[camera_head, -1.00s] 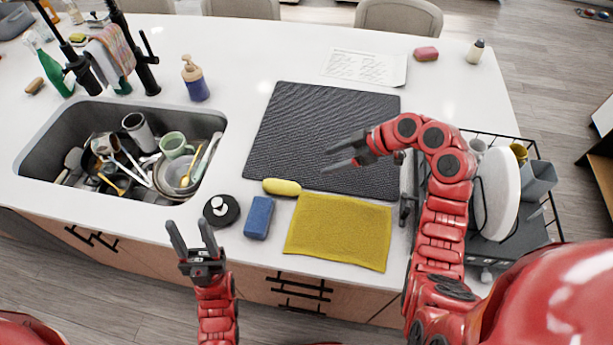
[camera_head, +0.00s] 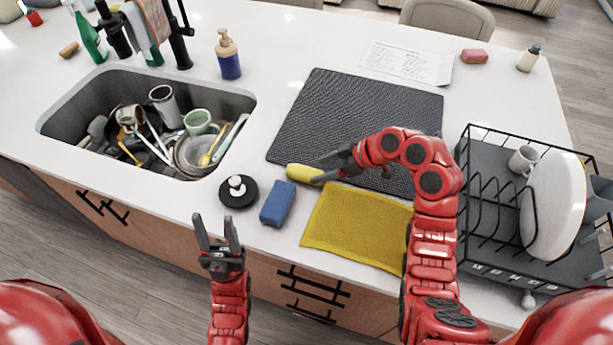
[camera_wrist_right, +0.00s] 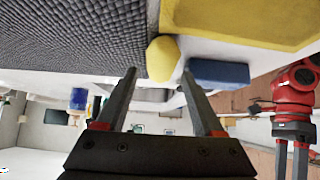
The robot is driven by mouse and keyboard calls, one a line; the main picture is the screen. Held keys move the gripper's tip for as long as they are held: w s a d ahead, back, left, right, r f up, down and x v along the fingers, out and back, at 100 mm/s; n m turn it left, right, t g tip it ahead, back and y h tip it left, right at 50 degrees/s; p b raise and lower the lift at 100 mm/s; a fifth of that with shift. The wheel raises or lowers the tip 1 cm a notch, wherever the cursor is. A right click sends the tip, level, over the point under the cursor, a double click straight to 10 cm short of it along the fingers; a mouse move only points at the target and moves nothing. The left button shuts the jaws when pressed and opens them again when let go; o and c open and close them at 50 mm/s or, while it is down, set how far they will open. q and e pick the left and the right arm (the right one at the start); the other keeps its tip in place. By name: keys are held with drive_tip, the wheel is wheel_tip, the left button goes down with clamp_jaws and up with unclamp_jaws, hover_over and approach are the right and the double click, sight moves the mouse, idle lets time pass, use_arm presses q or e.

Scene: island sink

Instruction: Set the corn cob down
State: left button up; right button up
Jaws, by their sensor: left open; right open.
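The yellow corn cob (camera_head: 303,172) lies at the near edge of the black mat (camera_head: 350,110), above the blue sponge (camera_head: 277,203). My right gripper (camera_head: 322,171) is open at the cob's right end, with its fingers pointing left toward it. In the right wrist view the cob (camera_wrist_right: 162,60) shows between and just beyond the two open fingertips (camera_wrist_right: 159,74), with a gap on each side. Whether the fingers touch it I cannot tell. My left gripper (camera_head: 215,222) is open and empty in front of the counter edge.
A yellow cloth (camera_head: 358,228) lies right of the sponge. A black round stopper (camera_head: 238,192) sits to its left. The sink (camera_head: 75,100) at left is full of dishes. A black dish rack (camera_head: 480,205) with a white plate stands right. The mat's far part is clear.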

sight(313, 172)
drive_tip(key=x, duration=0.4)
drive_tip(key=shift+a+f, duration=0.15)
drive_tip(key=shift+a, duration=0.15)
clamp_jaws()
